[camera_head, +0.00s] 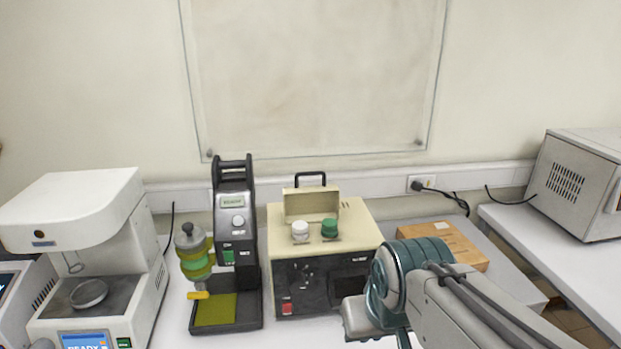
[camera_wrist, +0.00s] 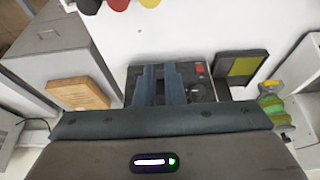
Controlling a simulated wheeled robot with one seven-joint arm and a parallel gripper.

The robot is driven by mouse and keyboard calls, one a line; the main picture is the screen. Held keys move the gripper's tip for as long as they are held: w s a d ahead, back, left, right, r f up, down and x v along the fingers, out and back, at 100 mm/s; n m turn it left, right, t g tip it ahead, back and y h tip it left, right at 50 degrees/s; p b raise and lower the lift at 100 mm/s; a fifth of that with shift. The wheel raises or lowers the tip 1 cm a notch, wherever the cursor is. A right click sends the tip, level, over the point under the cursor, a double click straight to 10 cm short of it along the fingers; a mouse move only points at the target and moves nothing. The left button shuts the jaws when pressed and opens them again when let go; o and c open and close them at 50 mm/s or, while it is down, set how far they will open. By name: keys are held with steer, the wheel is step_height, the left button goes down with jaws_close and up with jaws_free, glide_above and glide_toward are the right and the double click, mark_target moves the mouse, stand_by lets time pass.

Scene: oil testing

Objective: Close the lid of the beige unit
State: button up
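The beige unit (camera_head: 357,229) stands on the bench in the head view, with a black front panel and a red switch. Its small beige lid (camera_head: 312,203) is raised at the back of the top. A white-capped piece (camera_head: 300,231) and a green-capped piece (camera_head: 330,228) stand in front of the lid. In the wrist view the unit's dark front panel (camera_wrist: 202,88) lies beyond my gripper (camera_wrist: 160,72). Its two fingers are a little apart, with nothing seen between them. In the head view my arm hides the unit's lower right corner, and the fingertips cannot be made out.
A black tester (camera_head: 236,235) with a green-and-yellow part stands left of the unit, and a white machine (camera_head: 75,215) is farther left. A brown box (camera_head: 445,243) lies to the right, behind my arm. A grey oven-like case (camera_head: 585,180) stands at far right.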

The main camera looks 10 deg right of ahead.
steer(key=w+r, duration=0.3)
steer(key=w, duration=0.1)
steer(key=w+r, duration=0.3)
steer(key=w, duration=0.1)
steer(key=w+r, duration=0.3)
steer(key=w, duration=0.1)
steer(key=shift+d+r, duration=0.1)
steer(key=shift+r, duration=0.25)
jaws_close()
steer(key=w+r, duration=0.5)
steer(key=w, duration=0.6)
steer(key=w+r, duration=0.4)
steer(key=w, duration=0.6)
steer(key=w+a+t+p, duration=0.1)
steer(key=w+a, duration=0.3)
steer(key=w, duration=0.5)
steer(key=shift+w+f+b, duration=0.2)
steer(key=shift+f+b, duration=0.2)
steer(key=shift+f, duration=4.1)
steer(key=shift+s+a+f+b, duration=0.1)
steer(key=shift+a+b, duration=0.1)
steer(key=shift+b, duration=0.35)
